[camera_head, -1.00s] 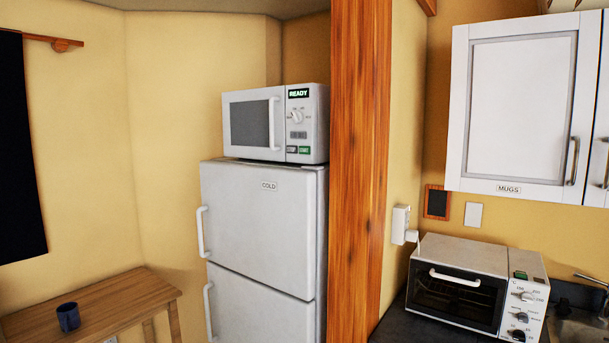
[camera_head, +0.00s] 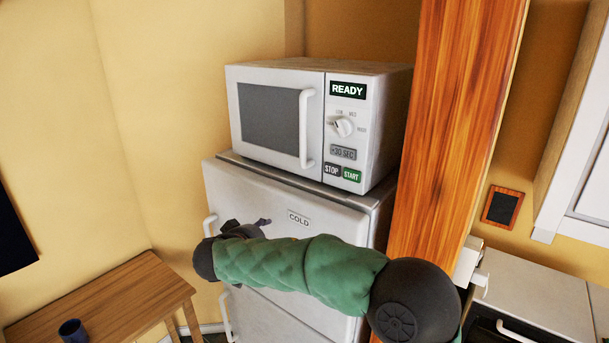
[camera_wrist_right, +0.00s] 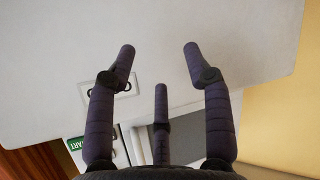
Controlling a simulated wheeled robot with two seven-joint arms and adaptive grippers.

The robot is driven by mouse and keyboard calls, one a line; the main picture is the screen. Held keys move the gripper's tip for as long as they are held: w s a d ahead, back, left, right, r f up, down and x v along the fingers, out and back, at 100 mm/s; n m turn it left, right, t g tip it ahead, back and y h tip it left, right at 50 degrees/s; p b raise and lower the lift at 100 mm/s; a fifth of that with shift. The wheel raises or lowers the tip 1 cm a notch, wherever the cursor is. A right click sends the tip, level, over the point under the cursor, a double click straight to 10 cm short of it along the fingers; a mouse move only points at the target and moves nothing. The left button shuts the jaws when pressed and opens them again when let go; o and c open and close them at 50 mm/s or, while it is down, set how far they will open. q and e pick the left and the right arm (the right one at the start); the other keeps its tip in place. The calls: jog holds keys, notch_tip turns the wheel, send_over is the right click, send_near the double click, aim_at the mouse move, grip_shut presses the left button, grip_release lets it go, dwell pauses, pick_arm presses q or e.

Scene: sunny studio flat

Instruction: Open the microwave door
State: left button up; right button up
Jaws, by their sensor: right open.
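The white microwave (camera_head: 318,120) stands on top of the fridge with its door (camera_head: 268,115) shut. Its upright white handle (camera_head: 306,128) is at the right edge of the dark window. The panel reads READY above a dial and the STOP and START buttons. My right gripper (camera_head: 248,223) is below the microwave, in front of the fridge's upper door, apart from the handle. In the wrist view the fingers of my right gripper (camera_wrist_right: 160,62) are spread and empty, with part of the microwave (camera_wrist_right: 112,150) low in the picture. My left gripper is out of view.
The white fridge (camera_head: 350,225) has a COLD label and side handles. A wooden post (camera_head: 455,130) rises close to the microwave's right. A wooden table (camera_head: 115,290) with a dark blue mug (camera_head: 72,330) is at lower left.

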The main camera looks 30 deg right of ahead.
aim_at(304, 129)
jog(key=s+d+r+m+h+p, duration=0.1)
jog(key=s+r+m+h, duration=0.1)
jog(key=r, duration=0.7)
jog(key=s+d+r+m+t+h+p, duration=0.1)
jog(key=d+r+m+h+p, duration=0.15)
jog(key=r, duration=0.55)
jog(key=s+d+r+m+h, duration=0.1)
jog(key=s+r+m, duration=0.15)
jog(key=r, duration=0.65)
jog(key=p+x, duration=0.1)
jog(key=x, duration=0.3)
jog(key=p+x, duration=0.2)
jog(key=x, duration=0.3)
jog(key=shift+w+a, duration=0.1)
jog(key=shift+w, duration=0.35)
jog(key=shift+p+x, duration=0.45)
jog(key=shift+x, duration=0.35)
jog(key=shift+a+f, duration=0.1)
grip_shut()
